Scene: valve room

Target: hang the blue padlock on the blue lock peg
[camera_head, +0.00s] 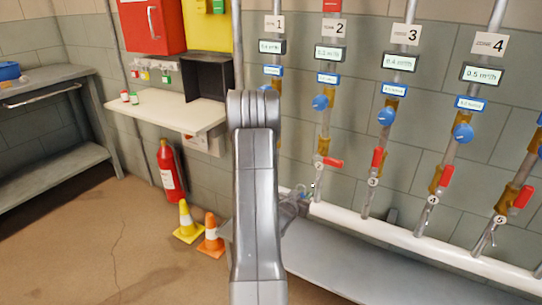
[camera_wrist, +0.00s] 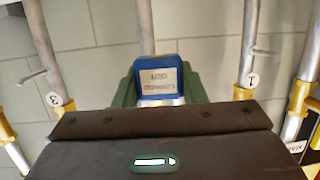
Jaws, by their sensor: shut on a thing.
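The blue padlock (camera_wrist: 158,84) shows in the wrist view with a pale label on its face. My gripper (camera_wrist: 158,92) is shut on it, with a green jaw on each side. The padlock's shackle is not clearly visible. I cannot identify a blue lock peg in either view. Bare grey pegs stick out from the pipes in the wrist view, one at the left (camera_wrist: 33,77) and one at the right (camera_wrist: 243,74).
Vertical pipes carry blue knobs (camera_head: 386,116) and red valve handles (camera_head: 378,159), above a white horizontal pipe (camera_head: 400,237). A shelf (camera_head: 165,108), a fire extinguisher (camera_head: 170,175), a yellow cone (camera_head: 187,224) and an orange cone (camera_head: 211,238) are left of my arm. Open floor lies at the front left.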

